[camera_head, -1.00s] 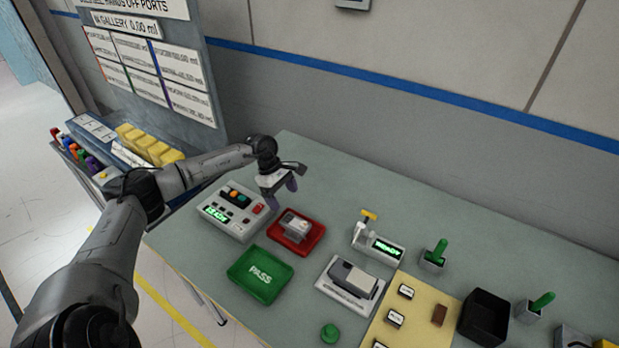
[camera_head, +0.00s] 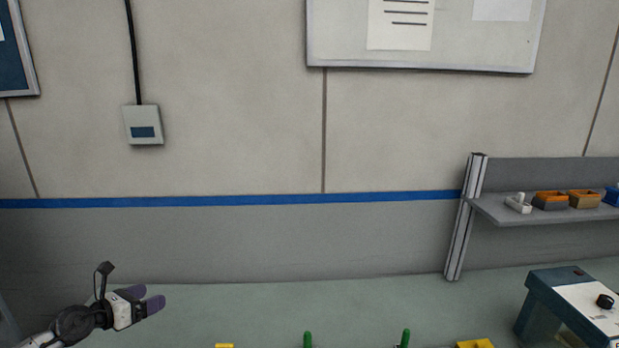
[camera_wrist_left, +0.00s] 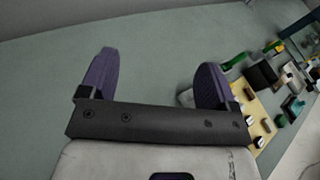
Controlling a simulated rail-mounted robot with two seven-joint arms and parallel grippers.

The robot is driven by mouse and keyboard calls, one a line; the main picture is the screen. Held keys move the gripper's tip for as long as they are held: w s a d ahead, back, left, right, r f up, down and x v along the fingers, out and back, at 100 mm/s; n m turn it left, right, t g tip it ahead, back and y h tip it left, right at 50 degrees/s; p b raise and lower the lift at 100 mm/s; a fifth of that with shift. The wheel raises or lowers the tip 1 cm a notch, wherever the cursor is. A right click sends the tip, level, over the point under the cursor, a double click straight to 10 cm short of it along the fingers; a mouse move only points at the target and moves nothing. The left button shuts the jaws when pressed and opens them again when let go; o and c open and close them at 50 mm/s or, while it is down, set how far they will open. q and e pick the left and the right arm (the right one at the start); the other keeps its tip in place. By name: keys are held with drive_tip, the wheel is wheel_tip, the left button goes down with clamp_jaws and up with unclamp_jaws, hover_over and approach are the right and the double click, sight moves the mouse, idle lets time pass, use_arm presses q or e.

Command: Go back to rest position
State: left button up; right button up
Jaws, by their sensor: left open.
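My left gripper (camera_head: 150,299) is at the lower left of the head view, over the back part of the green-grey table (camera_head: 250,305). In the left wrist view its two purple fingers (camera_wrist_left: 155,80) are spread apart with nothing between them. Bare table and wall lie beyond the fingers in that view. My right gripper is in neither view.
The left wrist view shows a yellow mat (camera_wrist_left: 250,112), a black bin (camera_wrist_left: 262,74) and several small parts at the right. In the head view a blue-and-white machine (camera_head: 570,308) stands at the lower right, below a shelf (camera_head: 545,214) with small bins. The table's back left is clear.

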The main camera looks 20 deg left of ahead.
use_arm(q)
wheel_tip(320, 180, up, 11)
drive_tip(key=d+n+t+y, duration=0.2)
drive_tip(key=n+t+y, duration=0.6)
drive_tip(key=n, duration=1)
drive_tip(key=s+d+f+n+g+h, duration=0.2)
drive_tip(key=s+d+f+n+g, duration=0.6)
drive_tip(key=s+d+f, duration=0.6)
drive_tip(key=s+d+f+n+g+h, duration=0.2)
drive_tip(key=s+d+f+n+g, duration=0.5)
drive_tip(key=s+d+f, duration=0.6)
drive_tip(key=s+d+f+n+g+h, duration=0.15)
drive_tip(key=s+d+f+g, duration=0.25)
drive_tip(key=s+d+f, duration=0.4)
wheel_tip(320, 180, up, 26)
drive_tip(key=s+p, duration=0.1)
drive_tip(key=p, duration=2.4)
drive_tip(key=shift+s+a+r, duration=0.15)
drive_tip(key=shift+a+r, duration=0.05)
drive_tip(key=shift+a, duration=0.25)
drive_tip(key=shift+n, duration=0.25)
